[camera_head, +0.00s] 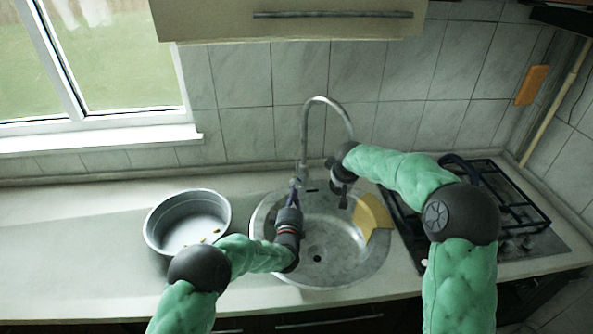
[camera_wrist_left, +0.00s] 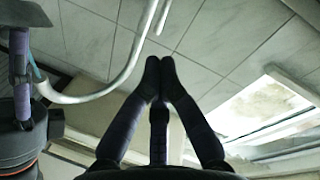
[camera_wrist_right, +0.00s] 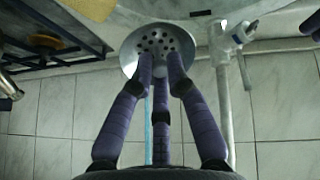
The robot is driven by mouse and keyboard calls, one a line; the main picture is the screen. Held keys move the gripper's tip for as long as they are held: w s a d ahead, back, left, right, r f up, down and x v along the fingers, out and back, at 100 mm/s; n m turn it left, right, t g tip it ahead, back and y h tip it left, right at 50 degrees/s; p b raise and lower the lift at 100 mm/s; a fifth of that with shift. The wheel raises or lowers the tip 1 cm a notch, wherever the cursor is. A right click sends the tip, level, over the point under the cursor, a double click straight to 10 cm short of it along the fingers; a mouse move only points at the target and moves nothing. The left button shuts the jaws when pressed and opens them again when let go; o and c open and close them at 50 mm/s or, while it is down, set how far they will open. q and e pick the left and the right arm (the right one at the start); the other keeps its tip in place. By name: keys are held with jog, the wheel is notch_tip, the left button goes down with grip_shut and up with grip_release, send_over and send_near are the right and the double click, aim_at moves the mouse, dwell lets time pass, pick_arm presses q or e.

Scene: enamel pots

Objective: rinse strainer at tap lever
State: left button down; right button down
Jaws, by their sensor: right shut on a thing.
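The strainer (camera_wrist_right: 150,42), a round metal disc with holes, is at the fingertips of my right gripper (camera_wrist_right: 163,62) in the right wrist view, and the gripper is shut on it. A light blue strip shows behind the fingers. In the head view my right gripper (camera_head: 343,188) is just right of the tap (camera_head: 304,140), over the sink; I cannot make out the strainer there. My left gripper (camera_head: 296,190) points up near the tap's base. In the left wrist view my left gripper (camera_wrist_left: 160,66) has its tips together with nothing seen between them. The tap lever (camera_wrist_right: 242,34) shows beside the pipe.
The round steel sink (camera_head: 345,262) lies below both grippers. A grey pot (camera_head: 157,236) with small yellow bits inside stands left of it. A yellow piece (camera_head: 372,216) lies at the sink's right side. A gas hob (camera_head: 540,233) is at the right. The far left counter is clear.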

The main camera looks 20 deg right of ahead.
pick_arm(q)
jog(key=s+n, duration=0.1)
jog(key=n, duration=0.8)
send_near(297, 163)
jog(key=x, duration=0.6)
jog(key=shift+w+d+f, duration=0.1)
jog(key=shift+w, duration=0.25)
jog(key=shift+w+d, duration=0.1)
jog(key=shift+w, duration=0.1)
jog(key=shift+w+d+r+m+g, duration=0.3)
jog(key=shift+w+d+m, duration=0.1)
jog(key=shift+w, duration=0.15)
jog(key=shift+d+r+g+y, duration=0.1)
jog(key=shift+r+g+y, duration=0.15)
jog(key=shift+g+y, duration=0.05)
pick_arm(e)
jog(key=shift+s+a+r, duration=0.15)
pick_arm(q)
jog(key=shift+w+r, duration=0.1)
jog(key=shift+r, duration=0.05)
